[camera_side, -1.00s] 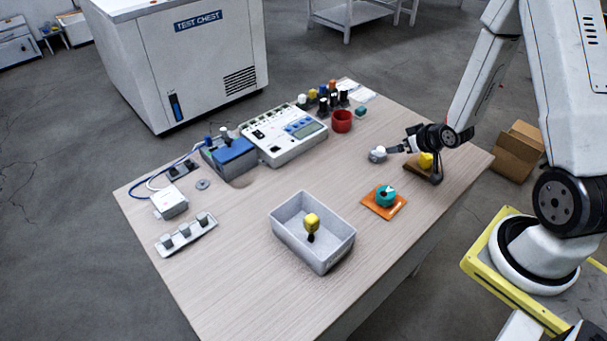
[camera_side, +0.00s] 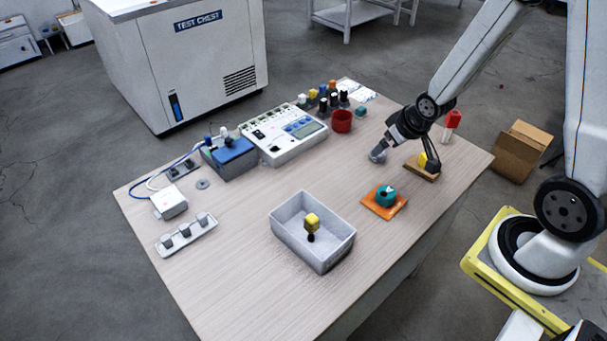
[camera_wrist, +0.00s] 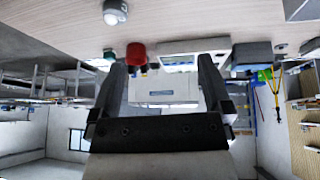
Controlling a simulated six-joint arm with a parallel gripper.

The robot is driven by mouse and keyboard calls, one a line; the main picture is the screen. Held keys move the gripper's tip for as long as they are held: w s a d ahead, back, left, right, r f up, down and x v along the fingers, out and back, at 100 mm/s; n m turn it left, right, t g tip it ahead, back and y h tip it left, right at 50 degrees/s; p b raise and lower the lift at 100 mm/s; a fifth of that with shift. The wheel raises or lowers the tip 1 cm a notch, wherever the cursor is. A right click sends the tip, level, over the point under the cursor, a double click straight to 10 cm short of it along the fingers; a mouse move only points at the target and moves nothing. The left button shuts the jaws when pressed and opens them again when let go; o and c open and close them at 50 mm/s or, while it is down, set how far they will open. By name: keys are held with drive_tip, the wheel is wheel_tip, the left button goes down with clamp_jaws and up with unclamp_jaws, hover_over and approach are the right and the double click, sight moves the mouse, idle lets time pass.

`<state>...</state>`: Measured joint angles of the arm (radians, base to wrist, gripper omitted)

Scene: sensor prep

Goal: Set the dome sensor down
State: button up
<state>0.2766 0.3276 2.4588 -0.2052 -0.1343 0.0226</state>
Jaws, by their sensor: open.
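The dome sensor (camera_side: 377,157), a small white dome on a grey base, sits on the tabletop near the far right part of the table. It also shows at the top left of the wrist view (camera_wrist: 116,9), outside my fingers. My gripper (camera_side: 383,149) is right by the sensor in the side view, angled down toward it and partly covering it. In the wrist view my gripper (camera_wrist: 162,62) has its two fingers spread with nothing between them. The side view does not show clearly whether a finger touches the sensor.
A red cup (camera_side: 342,121) and a white instrument (camera_side: 285,135) stand behind. A wooden stand with a yellow piece (camera_side: 422,174) is just right of my gripper. A teal part (camera_side: 385,196) on an orange plate and a grey bin (camera_side: 335,252) lie nearer. The table's near left is clear.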

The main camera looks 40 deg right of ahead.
drive_tip(key=s+a+r+n+g+y, duration=0.1)
drive_tip(key=s+a+r+g, duration=0.1)
drive_tip(key=s+a+r, duration=0.3)
drive_tip(key=s+a, duration=0.1)
drive_tip(key=a, duration=0.3)
drive_tip(key=shift+s+a+g, duration=0.15)
drive_tip(key=shift+s+g, duration=0.1)
drive_tip(key=shift+g, duration=0.15)
idle(0.6)
